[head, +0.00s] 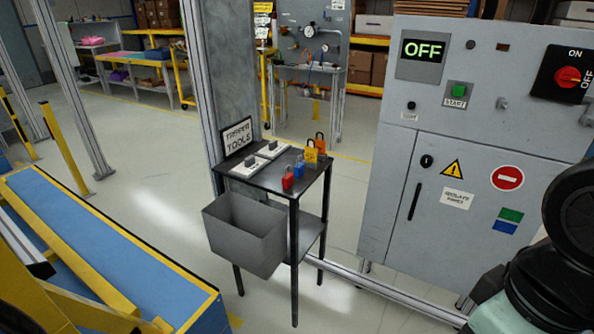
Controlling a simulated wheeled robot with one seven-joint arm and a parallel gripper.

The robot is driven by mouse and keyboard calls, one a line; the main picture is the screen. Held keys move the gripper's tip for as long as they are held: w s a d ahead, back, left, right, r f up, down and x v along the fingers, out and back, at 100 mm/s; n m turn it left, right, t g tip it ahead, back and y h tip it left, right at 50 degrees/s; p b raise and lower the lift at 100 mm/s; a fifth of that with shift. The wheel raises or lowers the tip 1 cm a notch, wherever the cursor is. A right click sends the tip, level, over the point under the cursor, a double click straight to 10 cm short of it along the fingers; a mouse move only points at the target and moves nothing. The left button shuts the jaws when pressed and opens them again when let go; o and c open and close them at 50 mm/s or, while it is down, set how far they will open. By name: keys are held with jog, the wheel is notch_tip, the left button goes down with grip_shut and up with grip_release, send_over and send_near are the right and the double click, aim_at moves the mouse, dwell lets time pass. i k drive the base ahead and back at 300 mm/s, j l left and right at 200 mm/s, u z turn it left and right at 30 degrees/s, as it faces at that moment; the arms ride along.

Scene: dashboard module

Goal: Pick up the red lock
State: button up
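The red lock (288,179) stands near the front edge of a small black table (262,178), toward its right side. A blue lock (299,168) is right behind it. Two yellow-orange locks (311,155) are farther back along the same side, with dark shackles. The red lock is small in the view, and its shackle is hard to make out. My gripper is not in view. Dark and pale parts at the lower right look like my arm, well apart from the table.
White holders (245,168) and a "TOOLS" sign (237,136) share the tabletop. A grey bin (245,236) hangs on the table's front. A grey control cabinet (440,150) reading OFF stands to the right. A blue-topped, yellow-edged structure (110,262) fills the lower left.

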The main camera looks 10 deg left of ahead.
aim_at(288, 181)
jog(key=u, duration=0.9)
jog(key=i+u, duration=0.4)
jog(key=i+l+u, duration=0.2)
jog(key=i+u, duration=0.25)
jog(key=i, duration=0.15)
jog(key=i+l, duration=0.15)
jog(key=i, duration=0.1)
